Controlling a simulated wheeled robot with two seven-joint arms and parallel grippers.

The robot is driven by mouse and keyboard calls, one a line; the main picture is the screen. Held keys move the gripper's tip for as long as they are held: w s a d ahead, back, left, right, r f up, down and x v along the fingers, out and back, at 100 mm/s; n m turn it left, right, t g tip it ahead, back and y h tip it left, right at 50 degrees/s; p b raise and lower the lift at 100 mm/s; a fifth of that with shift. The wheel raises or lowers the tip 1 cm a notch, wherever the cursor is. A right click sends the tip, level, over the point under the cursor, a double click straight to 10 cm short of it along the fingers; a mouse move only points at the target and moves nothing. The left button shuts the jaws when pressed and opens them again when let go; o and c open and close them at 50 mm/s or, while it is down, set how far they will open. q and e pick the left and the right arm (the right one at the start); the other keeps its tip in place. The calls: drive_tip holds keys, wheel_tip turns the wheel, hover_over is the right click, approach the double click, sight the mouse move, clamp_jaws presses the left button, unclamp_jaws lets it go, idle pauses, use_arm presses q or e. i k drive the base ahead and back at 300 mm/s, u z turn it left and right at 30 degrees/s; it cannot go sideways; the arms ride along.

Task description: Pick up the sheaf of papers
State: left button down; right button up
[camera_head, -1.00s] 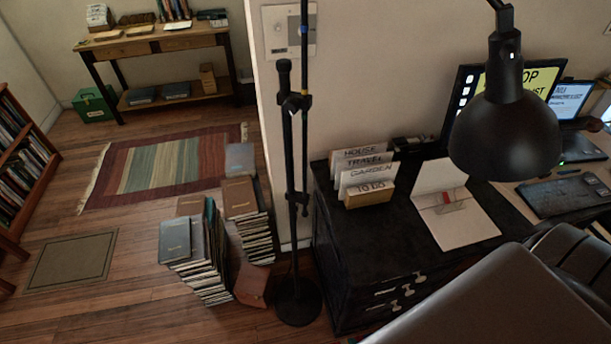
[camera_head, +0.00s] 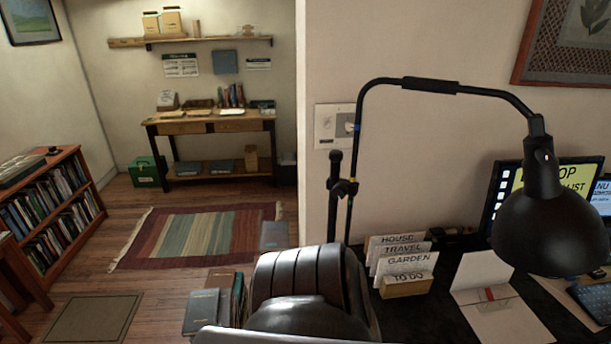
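I cannot tell for sure which thing is the sheaf of papers. White sheets or an open white folder (camera_head: 503,318), with a small red mark on it, lie on the black cabinet top at the lower right. Pale, flat paper-like items (camera_head: 232,112) lie on the wooden table at the back, too small to make out. Neither of my grippers is in view.
A dark padded, chair-like shape (camera_head: 305,275) fills the near middle and partly hides stacked books (camera_head: 201,312). A black lamp (camera_head: 545,225) overhangs the cabinet. Labelled cards (camera_head: 405,262) stand there. The wooden table (camera_head: 210,125) is beyond a striped rug (camera_head: 195,235). A bookcase (camera_head: 50,215) stands left.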

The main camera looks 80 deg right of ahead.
sight(423, 262)
drive_tip(key=u, duration=0.1)
drive_tip(key=k, duration=1.55)
drive_tip(key=z, duration=1.5)
